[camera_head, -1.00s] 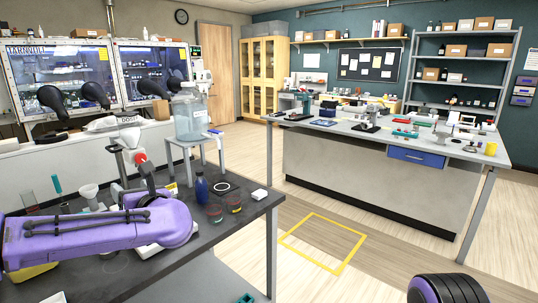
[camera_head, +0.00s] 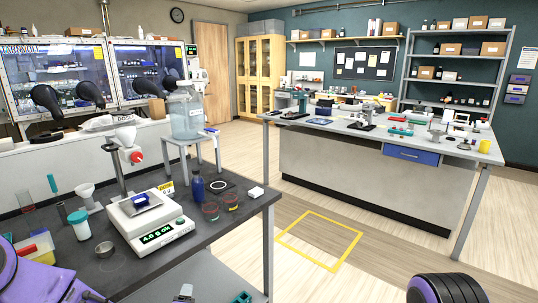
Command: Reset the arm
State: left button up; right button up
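My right arm shows only as a dark ribbed part with purple edges at the bottom right. Its gripper is not in view either.
A blue bottle (camera_head: 198,187), two small dishes (camera_head: 211,211), a white funnel (camera_head: 88,197) and a teal-lidded jar (camera_head: 79,226) stand around the balance. A glove-port cabinet (camera_head: 56,85) is behind. Open floor with a yellow square (camera_head: 318,241) separates the bench from a grey island (camera_head: 350,180).

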pick_arm(q)
jog(key=s+a+f+m+g+h, duration=0.1)
jog(key=s+f+m+g, duration=0.4)
jog(key=s+f, duration=0.7)
jog(key=s+a+f+m+g, duration=0.2)
jog(key=s+a+f, duration=0.1)
jog(key=s, duration=0.7)
jog(key=s+a+f+m+g+y, duration=0.1)
jog(key=s+a+f+m+g, duration=0.1)
jog(key=s, duration=0.9)
notch_tip(320, 180, down, 4)
jog(key=shift+a+r+m+g, duration=0.25)
jog(key=shift+a+m, duration=0.45)
jog(key=shift+a, duration=0.55)
